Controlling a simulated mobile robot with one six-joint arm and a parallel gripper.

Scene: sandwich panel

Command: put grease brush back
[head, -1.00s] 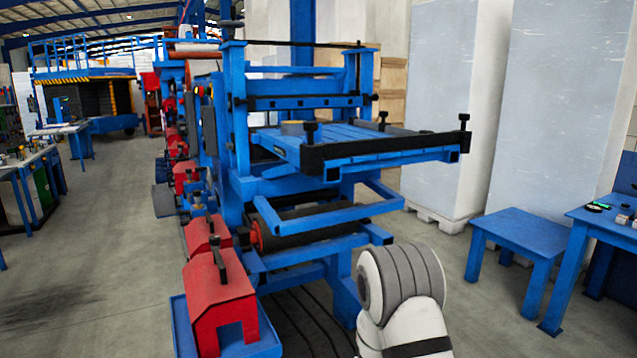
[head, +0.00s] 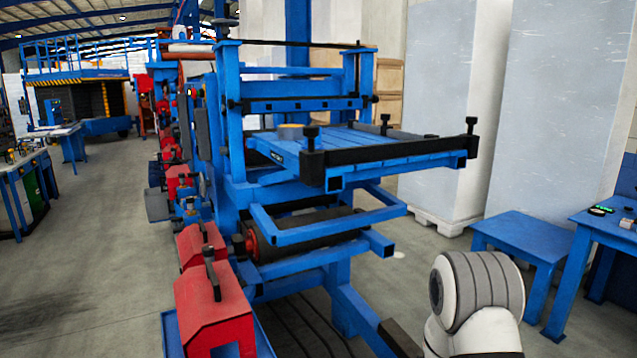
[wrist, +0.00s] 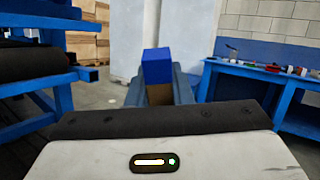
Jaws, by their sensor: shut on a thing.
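My gripper (wrist: 158,84) shows in the wrist view, its two grey-blue fingers shut on a blue block with a brown part below it. I take this held thing to be the grease brush (wrist: 157,66); most of its lower part is hidden between the fingers and behind the wrist housing. It is held up in front of the wrist, apart from any surface that I can see. In the head view only a white and grey link of my arm shows at the lower right, and the gripper and brush are out of sight.
A blue machine (head: 300,180) with a black-edged table fills the middle. Red housings (head: 215,310) line its left side. A low blue stool (head: 525,238) and a blue workbench (head: 592,228) stand at the right; small items lie on the workbench.

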